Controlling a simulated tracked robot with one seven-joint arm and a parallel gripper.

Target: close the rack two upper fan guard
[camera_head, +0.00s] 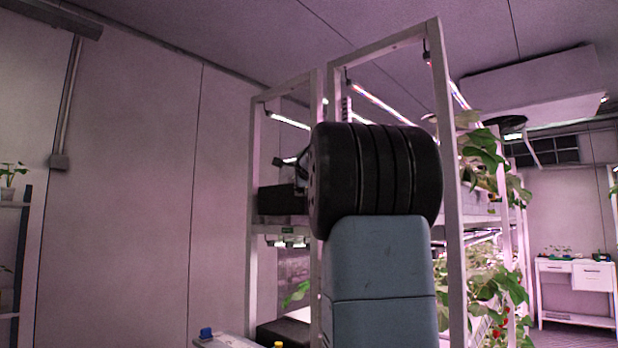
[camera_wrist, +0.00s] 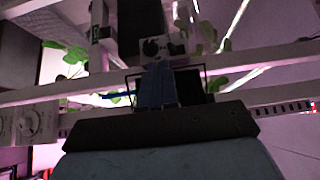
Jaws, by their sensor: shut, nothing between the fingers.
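In the wrist view my gripper (camera_wrist: 157,68) is shut and empty, its blue fingers side by side, pointing into a white rack frame. A thin dark wire frame (camera_wrist: 205,78) with a dark panel behind it shows around the fingers. It may be the fan guard, but I cannot tell for sure, nor whether the fingers touch it. In the head view the white rack (camera_head: 447,150) stands straight ahead. My own arm covers its middle and hides my gripper there. No fan guard can be made out in that view.
White rack bars (camera_wrist: 60,90) cross close to my gripper in the wrist view. A box with a round dial (camera_wrist: 33,124) is at the left. Leafy berry plants (camera_head: 490,290) hang at the rack's right side. A white bench (camera_head: 578,275) stands far right. Open wall lies left.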

